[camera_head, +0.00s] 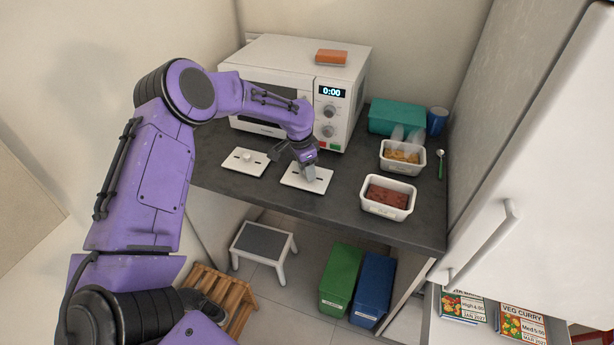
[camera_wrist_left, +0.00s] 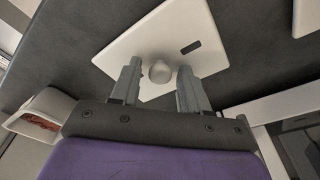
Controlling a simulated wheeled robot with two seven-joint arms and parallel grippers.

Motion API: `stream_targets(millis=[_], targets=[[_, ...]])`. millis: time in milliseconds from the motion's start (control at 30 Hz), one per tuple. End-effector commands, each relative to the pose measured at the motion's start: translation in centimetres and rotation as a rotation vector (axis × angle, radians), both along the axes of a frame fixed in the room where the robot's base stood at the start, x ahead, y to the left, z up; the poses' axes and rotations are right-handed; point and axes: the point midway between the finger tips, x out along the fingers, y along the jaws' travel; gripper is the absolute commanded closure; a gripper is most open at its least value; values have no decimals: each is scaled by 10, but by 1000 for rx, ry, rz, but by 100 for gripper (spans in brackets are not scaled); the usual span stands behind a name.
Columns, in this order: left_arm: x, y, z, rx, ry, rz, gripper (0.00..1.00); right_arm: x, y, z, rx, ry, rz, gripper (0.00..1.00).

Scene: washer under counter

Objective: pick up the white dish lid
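Two white rectangular lids lie flat on the dark counter in front of the microwave. My left gripper (camera_head: 307,171) is over the right-hand lid (camera_head: 294,181), fingers pointing down. In the left wrist view this lid (camera_wrist_left: 191,30) has a round knob (camera_wrist_left: 160,72) and a small dark slot. The left gripper's fingers (camera_wrist_left: 159,73) are apart, one on each side of the knob, with a thin gap visible on both sides. The other lid (camera_head: 245,162), also with a knob, lies to the left; its corner (camera_wrist_left: 306,15) shows in the wrist view. My right gripper is not in view.
A white dish with reddish-brown food (camera_head: 387,197) and a second dish with yellowish food (camera_head: 402,157) stand to the right. Behind are the microwave (camera_head: 270,60), a teal box (camera_head: 395,115), a blue mug (camera_head: 437,120) and a spoon (camera_head: 440,163).

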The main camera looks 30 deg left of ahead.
Motion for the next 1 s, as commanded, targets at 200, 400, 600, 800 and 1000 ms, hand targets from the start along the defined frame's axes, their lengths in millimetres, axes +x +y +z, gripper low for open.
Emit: stream_targets(millis=[200, 400, 600, 800, 1000], targets=[[0, 0, 0, 0, 0, 0, 100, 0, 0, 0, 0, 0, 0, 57], [0, -1, 0, 0, 0, 0, 100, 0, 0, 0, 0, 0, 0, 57], [1, 0, 9, 0, -2, 0, 100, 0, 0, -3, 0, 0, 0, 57], [-8, -15, 48, -1, -4, -5, 100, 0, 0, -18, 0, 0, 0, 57], [-37, -58, 95, 3, -3, -5, 100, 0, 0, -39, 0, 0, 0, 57]])
